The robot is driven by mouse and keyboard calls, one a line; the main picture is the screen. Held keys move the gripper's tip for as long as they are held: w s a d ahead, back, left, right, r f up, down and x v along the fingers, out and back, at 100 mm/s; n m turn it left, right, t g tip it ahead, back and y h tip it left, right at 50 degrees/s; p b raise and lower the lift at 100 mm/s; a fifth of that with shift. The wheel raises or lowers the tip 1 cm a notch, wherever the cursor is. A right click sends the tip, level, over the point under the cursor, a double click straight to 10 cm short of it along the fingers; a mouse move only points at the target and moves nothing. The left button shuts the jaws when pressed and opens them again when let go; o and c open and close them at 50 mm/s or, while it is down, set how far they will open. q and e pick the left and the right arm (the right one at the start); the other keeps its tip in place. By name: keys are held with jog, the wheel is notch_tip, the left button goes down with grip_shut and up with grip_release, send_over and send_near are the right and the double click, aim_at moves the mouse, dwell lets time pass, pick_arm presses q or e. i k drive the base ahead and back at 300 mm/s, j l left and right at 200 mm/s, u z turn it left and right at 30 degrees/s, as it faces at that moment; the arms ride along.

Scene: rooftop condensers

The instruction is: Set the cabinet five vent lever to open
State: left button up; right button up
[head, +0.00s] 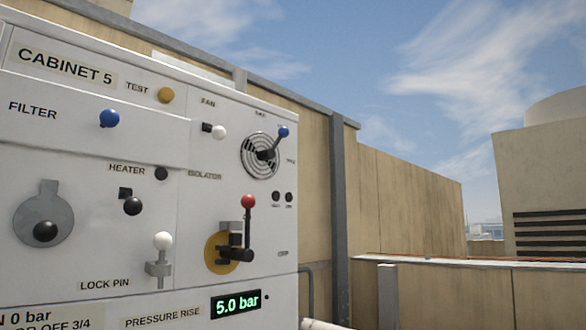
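The white cabinet (150,235) marked CABINET 5 fills the left of the head view. Near its upper right is a round slotted vent grille (250,166) with a dark lever across it, which looks like the vent lever (269,153). Its blue knob (283,132) points up and to the right. Small labels sit above and to the right of the grille, too small to read surely. Neither of my grippers is in view.
Below the vent, a red-knobbed isolator lever (248,202) stands upright on a yellow disc (217,254). Other knobs nearby include a white fan knob (219,132) and a white lock pin (162,242). A display (236,304) reads 5.0 bar. A tan wall stands behind.

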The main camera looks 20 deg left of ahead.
aim_at(262, 155)
jog(key=l+u, duration=0.1)
jog(key=u, duration=1.1)
jog(key=i+l+u, duration=0.1)
jog(key=l+u, duration=0.65)
jog(key=u, duration=0.2)
jog(key=k+l+u, duration=0.2)
jog(key=l, duration=0.25)
jog(key=l+u, duration=0.2)
jog(key=l, duration=0.25)
